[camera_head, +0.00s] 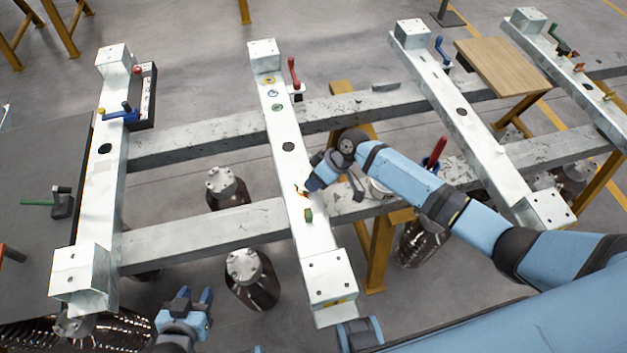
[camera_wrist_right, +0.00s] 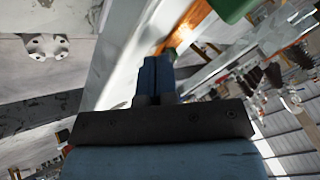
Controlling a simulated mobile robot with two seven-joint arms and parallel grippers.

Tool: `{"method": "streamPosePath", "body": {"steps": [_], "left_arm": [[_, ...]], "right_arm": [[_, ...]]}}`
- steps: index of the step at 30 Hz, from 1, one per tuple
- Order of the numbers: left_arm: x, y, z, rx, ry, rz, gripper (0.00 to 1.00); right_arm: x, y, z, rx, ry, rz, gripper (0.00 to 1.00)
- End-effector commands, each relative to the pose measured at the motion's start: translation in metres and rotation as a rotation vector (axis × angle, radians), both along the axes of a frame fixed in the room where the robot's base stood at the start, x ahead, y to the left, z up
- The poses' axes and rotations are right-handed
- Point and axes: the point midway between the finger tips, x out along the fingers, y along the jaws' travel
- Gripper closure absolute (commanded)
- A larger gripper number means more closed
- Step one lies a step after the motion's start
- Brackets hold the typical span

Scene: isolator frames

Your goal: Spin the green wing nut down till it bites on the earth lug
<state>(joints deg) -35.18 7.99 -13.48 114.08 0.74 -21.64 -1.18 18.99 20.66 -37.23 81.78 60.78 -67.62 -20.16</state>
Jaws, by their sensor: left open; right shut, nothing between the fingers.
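A small green piece, apparently the green wing nut (camera_head: 309,215), is on the second white beam from the left, towards its near end. A green part also shows at the top of the right wrist view (camera_wrist_right: 232,8). A copper-coloured strip (camera_wrist_right: 182,35), possibly the earth lug, lies on the beam there; how nut and lug meet is hidden. My right gripper (camera_head: 304,189) is just beyond the nut, low over the beam. Its fingers (camera_wrist_right: 155,72) are shut and empty, pointing along the beam beside the strip. My left gripper (camera_head: 192,301) is open and empty, left of the beam's near end.
The white beam (camera_head: 296,170) rests across two grey rails (camera_head: 200,233). Coloured rings and a red-handled clamp (camera_head: 293,74) are further up it. Dark insulators (camera_head: 250,285) stand below, near my left gripper. A blue-handled lever (camera_head: 122,115) is on the left beam.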

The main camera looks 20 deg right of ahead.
Motion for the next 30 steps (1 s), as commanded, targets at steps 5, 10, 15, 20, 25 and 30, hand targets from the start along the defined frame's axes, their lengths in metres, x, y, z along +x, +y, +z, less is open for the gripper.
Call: {"method": "streamPosePath", "body": {"steps": [5, 10, 15, 20, 25, 30], "left_arm": [[0.0, 0.0, 0.006, 0.0, 0.001, 0.0, 0.57], [0.0, 0.0, 0.01, 0.0, 0.0, 0.0, 0.57], [0.0, 0.0, 0.016, -0.001, -0.003, 0.0, 0.57], [0.001, 0.0, 0.022, -0.001, -0.005, 0.0, 0.57], [0.001, 0.0, 0.027, -0.001, -0.005, 0.0, 0.57], [0.001, 0.0, 0.032, -0.001, -0.004, 0.001, 0.57]], "right_arm": [[-0.001, 0.0, 0.002, 0.0, 0.0, -0.035, 1.0], [-0.002, 0.001, 0.001, 0.0, 0.001, -0.06, 1.0], [-0.003, 0.001, 0.002, 0.001, 0.001, -0.087, 1.0], [-0.004, 0.002, 0.002, -0.001, 0.001, -0.117, 1.0], [-0.005, 0.004, 0.002, 0.001, 0.002, -0.151, 1.0], [-0.006, 0.008, 0.002, 0.002, 0.002, -0.186, 1.0]]}}
